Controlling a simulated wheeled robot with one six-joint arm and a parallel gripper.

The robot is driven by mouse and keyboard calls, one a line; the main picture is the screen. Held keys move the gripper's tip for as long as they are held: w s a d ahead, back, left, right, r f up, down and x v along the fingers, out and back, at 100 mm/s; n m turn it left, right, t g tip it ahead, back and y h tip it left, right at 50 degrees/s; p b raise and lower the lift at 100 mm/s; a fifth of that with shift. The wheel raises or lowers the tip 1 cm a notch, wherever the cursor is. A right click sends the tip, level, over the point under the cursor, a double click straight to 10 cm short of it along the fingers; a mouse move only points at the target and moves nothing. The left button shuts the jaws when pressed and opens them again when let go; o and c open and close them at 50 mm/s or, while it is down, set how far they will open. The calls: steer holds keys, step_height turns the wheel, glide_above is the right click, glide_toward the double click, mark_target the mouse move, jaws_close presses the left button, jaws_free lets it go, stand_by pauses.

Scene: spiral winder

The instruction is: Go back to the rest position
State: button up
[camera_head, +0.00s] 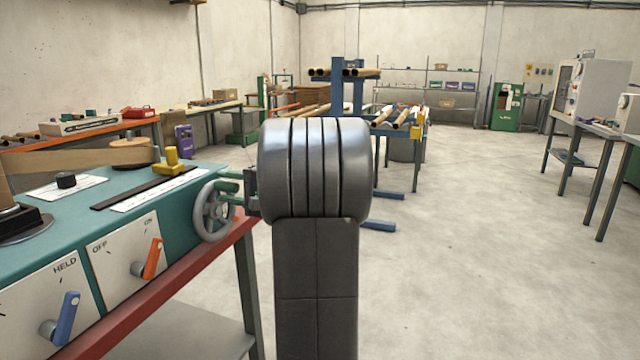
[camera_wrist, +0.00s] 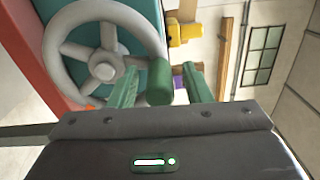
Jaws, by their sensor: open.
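My gripper (camera_wrist: 161,70) is open, its two green fingers apart in the wrist view. The green handle (camera_wrist: 158,85) of a grey handwheel (camera_wrist: 98,62) shows between the fingers, with a gap on each side. I cannot tell how deep it sits between them. In the head view the handwheel (camera_head: 211,211) is on the right end of the teal winder (camera_head: 190,205). My gripper (camera_head: 229,187) is at its upper right side there, partly hidden by my dark arm, which stands in the middle of the view.
The winder has an orange lever (camera_head: 153,258) between OFF and ON, a blue lever (camera_head: 67,318) by HELD, and a yellow block (camera_head: 173,160) on top. A blue rack with tubes (camera_head: 398,118) stands behind my arm. The floor (camera_head: 480,230) to the right is clear.

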steer(key=shift+d, duration=0.1)
steer(key=p+v, duration=0.2)
steer(key=v, duration=1.2)
steer(key=b+x, duration=0.2)
steer(key=x, duration=1.2)
steer(key=shift+a+f, duration=0.1)
steer(key=shift+a, duration=0.2)
steer(key=shift+w+d+r+p, duration=0.15)
steer(key=shift+r+p, duration=0.15)
steer(key=shift+p, duration=0.35)
steer(key=shift+w+d+m+p, duration=0.15)
steer(key=shift+d+m+p, duration=0.05)
steer(key=shift+m+p, duration=0.3)
steer(key=m+p, duration=0.1)
steer(key=p, duration=0.1)
steer(key=w+m+p, duration=0.1)
steer(key=m+p, duration=0.1)
steer(key=p, duration=0.1)
steer(key=w+f+m+p, duration=0.1)
steer(key=p, duration=0.1)
steer(key=shift+w+d+m+p, duration=0.25)
steer(key=shift+d+m+p, duration=0.05)
steer(key=shift+d, duration=0.1)
steer(key=d+f+m+p, duration=0.3)
steer(key=d+m+p, duration=0.4)
steer(key=p, duration=0.3)
steer(key=shift+w+f, duration=0.25)
steer(key=shift+f, duration=0.05)
